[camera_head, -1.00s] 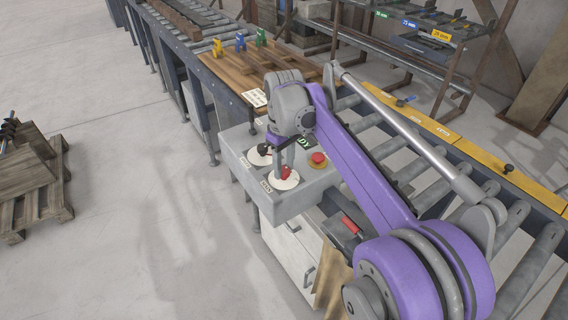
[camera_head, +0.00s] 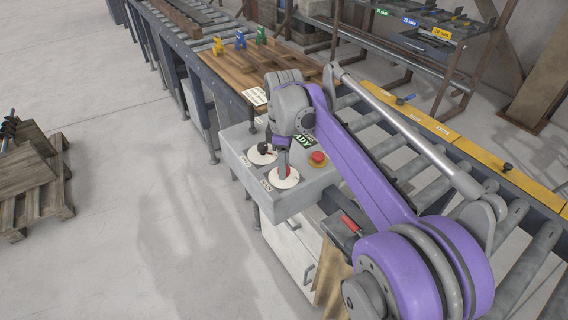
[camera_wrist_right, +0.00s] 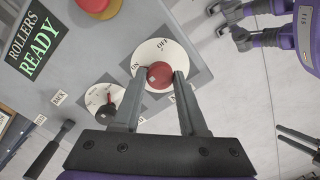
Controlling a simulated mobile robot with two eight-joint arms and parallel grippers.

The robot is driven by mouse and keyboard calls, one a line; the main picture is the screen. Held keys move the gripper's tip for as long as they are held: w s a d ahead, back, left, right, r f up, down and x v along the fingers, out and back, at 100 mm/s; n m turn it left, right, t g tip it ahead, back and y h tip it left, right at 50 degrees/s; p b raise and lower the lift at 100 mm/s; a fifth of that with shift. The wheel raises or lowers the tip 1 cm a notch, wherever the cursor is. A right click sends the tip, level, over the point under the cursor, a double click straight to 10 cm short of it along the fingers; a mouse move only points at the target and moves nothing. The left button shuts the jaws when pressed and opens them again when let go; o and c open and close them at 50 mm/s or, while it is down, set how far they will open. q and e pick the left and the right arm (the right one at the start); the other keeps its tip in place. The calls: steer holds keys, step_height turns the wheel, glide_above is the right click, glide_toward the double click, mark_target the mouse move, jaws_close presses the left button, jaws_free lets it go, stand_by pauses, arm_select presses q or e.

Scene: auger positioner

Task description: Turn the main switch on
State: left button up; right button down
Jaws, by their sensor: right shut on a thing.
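The main switch is a red knob (camera_wrist_right: 160,75) on a round white dial (camera_wrist_right: 163,50) marked ON and OFF. In the head view the dial (camera_head: 285,180) is at the front corner of the grey control box (camera_head: 318,182). My right gripper (camera_wrist_right: 162,74) points down at the dial, shut on the knob with one finger on each side. In the head view my right gripper (camera_head: 284,165) partly covers the knob. Which mark the knob points to is not clear.
A red push button (camera_head: 318,158) and a green-lettered "ROLLERS READY" display (camera_wrist_right: 37,47) are on the same box. A roller conveyor (camera_head: 400,150) runs behind; open floor lies left.

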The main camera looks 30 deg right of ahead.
stand_by(0.4)
steer(key=shift+c, duration=2.2)
jaws_free()
steer(key=shift+r, duration=0.1)
step_height(320, 180, up, 11)
steer(key=shift+f+p, duration=0.2)
steer(key=shift+p, duration=0.25)
steer(key=s+a+f+m+t, duration=0.3)
steer(key=s+a+f+m, duration=0.2)
steer(key=s+f, duration=0.4)
steer(key=s+a+f+m+t, duration=0.2)
steer(key=s+a+f+m, duration=0.3)
steer(key=s+f, duration=0.5)
step_height(320, 180, down, 2)
steer(key=shift+a+f+t, duration=0.15)
steer(key=shift+a+t, duration=0.05)
steer(key=shift+t, duration=0.2)
